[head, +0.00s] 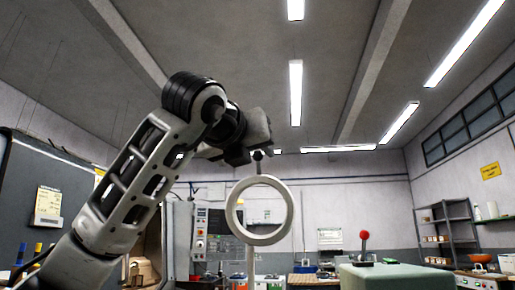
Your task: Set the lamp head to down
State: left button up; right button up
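The lamp head is a pale ring (234,212) standing upright, its open face turned towards me, in the middle of the head view. A short dark stem with a rounded knob (258,156) rises from the top of the ring. My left gripper (254,148) is at this knob, just above the ring, with its arm coming in from the lower left. The fingertips are dark and small, and I cannot tell whether they are closed on the knob or only next to it. My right gripper is not in view.
A grey-green box (395,277) with a red-knobbed lever (364,237) stands at the lower right. A machine control panel (200,232) is behind my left arm. Shelves (446,232) stand at the far right wall. The space right of the ring looks free.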

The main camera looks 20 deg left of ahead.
pick_arm(q)
jog(key=shift+w, duration=1.15)
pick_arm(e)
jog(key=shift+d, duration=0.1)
pick_arm(q)
grip_shut()
jog(key=shift+w+a+r+p, duration=0.2)
jog(key=shift+w+r+p, duration=0.2)
jog(key=shift+p, duration=0.5)
jog(key=w+a+f+p, duration=0.1)
jog(key=w+p, duration=0.3)
jog(key=w, duration=0.5)
jog(key=w+a+f+g+p, duration=0.1)
jog(key=w+a+p, duration=0.3)
jog(key=w, duration=0.6)
jog(key=shift+w+a+f+p, duration=0.25)
jog(key=shift+w+a+p, duration=0.1)
jog(key=shift+p, duration=0.1)
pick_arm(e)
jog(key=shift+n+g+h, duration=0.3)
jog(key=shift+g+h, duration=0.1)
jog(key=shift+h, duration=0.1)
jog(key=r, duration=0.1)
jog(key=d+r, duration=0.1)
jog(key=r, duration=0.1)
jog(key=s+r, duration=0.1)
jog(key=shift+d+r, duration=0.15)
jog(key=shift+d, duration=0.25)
